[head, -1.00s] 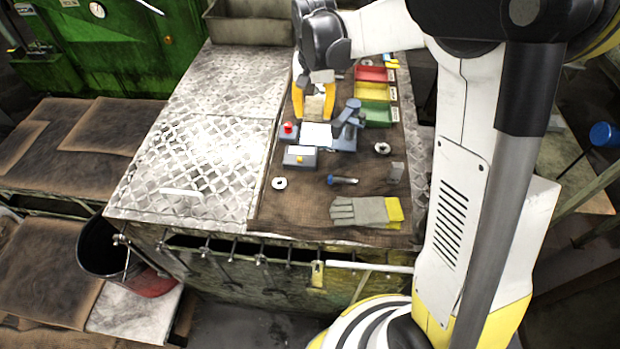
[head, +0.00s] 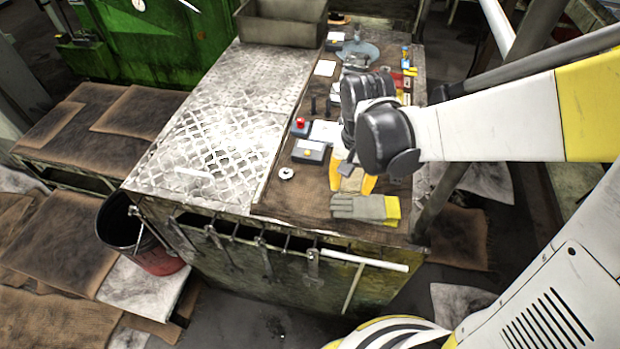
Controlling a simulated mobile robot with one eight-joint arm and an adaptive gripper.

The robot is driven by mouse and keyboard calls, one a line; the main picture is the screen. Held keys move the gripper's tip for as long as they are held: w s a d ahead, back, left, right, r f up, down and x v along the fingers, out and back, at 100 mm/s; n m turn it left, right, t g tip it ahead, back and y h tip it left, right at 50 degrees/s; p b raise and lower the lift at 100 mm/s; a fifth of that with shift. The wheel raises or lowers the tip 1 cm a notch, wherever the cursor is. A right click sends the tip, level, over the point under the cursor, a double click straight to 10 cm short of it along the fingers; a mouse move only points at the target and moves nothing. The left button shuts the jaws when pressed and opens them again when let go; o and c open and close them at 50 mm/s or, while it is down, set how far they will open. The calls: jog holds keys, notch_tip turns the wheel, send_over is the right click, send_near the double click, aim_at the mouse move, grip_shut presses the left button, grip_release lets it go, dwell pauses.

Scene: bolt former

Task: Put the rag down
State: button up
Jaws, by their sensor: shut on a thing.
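The rag (head: 352,182) is a small tan cloth. It shows between the yellow fingers of my gripper (head: 354,184), which is shut on it. My gripper points down over the brown mat (head: 275,203) on the bench, just behind the grey and yellow gloves (head: 362,207). I cannot tell whether the rag touches the mat. My dark wrist hides part of the bench top behind the gripper.
A grey box with a yellow button (head: 309,151), a red-button box (head: 300,127) and a metal ring (head: 286,173) lie left of my gripper. A metal bin (head: 282,28) stands at the back. The tread plate (head: 215,135) is mostly clear.

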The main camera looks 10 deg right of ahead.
jog(key=b, duration=0.2)
send_over(307, 206)
notch_tip(307, 206, down, 6)
jog(key=shift+f+b, duration=0.75)
jog(key=shift+f, duration=1.25)
jog(key=shift+f, duration=0.1)
jog(key=o, duration=1)
jog(key=shift+f, duration=0.1)
jog(key=shift+o, duration=0.2)
